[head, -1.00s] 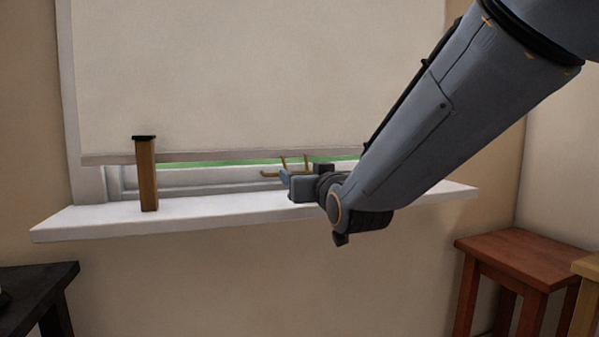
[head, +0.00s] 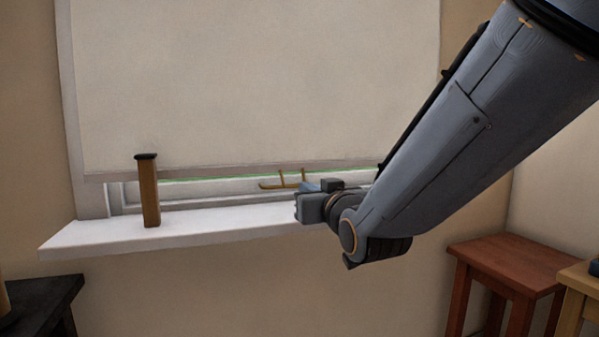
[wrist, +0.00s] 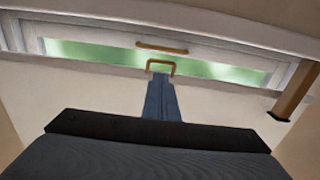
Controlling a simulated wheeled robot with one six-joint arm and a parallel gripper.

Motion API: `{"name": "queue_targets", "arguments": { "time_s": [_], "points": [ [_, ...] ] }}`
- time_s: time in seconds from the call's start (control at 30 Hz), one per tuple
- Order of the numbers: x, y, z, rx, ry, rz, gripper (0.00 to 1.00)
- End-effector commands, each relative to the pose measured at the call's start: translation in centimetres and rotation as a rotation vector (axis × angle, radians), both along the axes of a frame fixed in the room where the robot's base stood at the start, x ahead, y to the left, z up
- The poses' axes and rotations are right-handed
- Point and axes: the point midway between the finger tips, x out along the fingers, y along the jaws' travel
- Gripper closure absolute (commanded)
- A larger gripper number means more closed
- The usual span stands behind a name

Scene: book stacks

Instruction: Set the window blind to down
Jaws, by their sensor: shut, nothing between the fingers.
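The cream window blind (head: 250,90) hangs over most of the window, its lower bar (head: 220,173) a little above the white sill. A thin green strip shows below the bar. A U-shaped brass pull (head: 280,185) hangs under the bar. My gripper (head: 308,187) is shut and empty beside the pull, over the sill. In the wrist view the shut fingertips (wrist: 161,78) are close to the brass pull (wrist: 160,64); I cannot tell if they touch it. A second brass bar (wrist: 163,47) lies beyond it, near the window frame.
A wooden post with a dark cap (head: 150,190) stands on the white sill (head: 200,228) at left. A dark stool (head: 40,300) is at lower left. A red-brown stool (head: 505,265) and a lighter one (head: 580,285) are at lower right.

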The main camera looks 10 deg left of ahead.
Motion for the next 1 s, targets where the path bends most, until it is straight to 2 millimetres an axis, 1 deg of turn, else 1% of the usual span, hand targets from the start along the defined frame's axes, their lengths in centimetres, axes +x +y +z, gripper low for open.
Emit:
{"name": "queue_targets", "arguments": {
  "time_s": [0.03,0.3,0.5,0.63,0.73,0.83,0.97,1.0],
  "points": [
    [-0.6,-0.2,1.3,-0.006,0.006,-0.001,1.00],
    [-2.7,-1.3,3.8,-0.025,0.023,-0.003,1.00],
    [-4.0,-1.8,5.1,-0.035,0.033,-0.001,1.00],
    [-4.4,-2.1,5.3,-0.038,0.036,-0.001,1.00],
    [-4.4,-2.1,5.3,-0.039,0.038,-0.001,1.00],
    [-3.8,-1.7,5.2,-0.039,0.037,-0.001,1.00],
    [-2.3,-0.8,5.0,-0.039,0.037,-0.001,1.00],
    [-1.7,-0.4,4.9,-0.039,0.038,-0.001,1.00]
  ]
}}
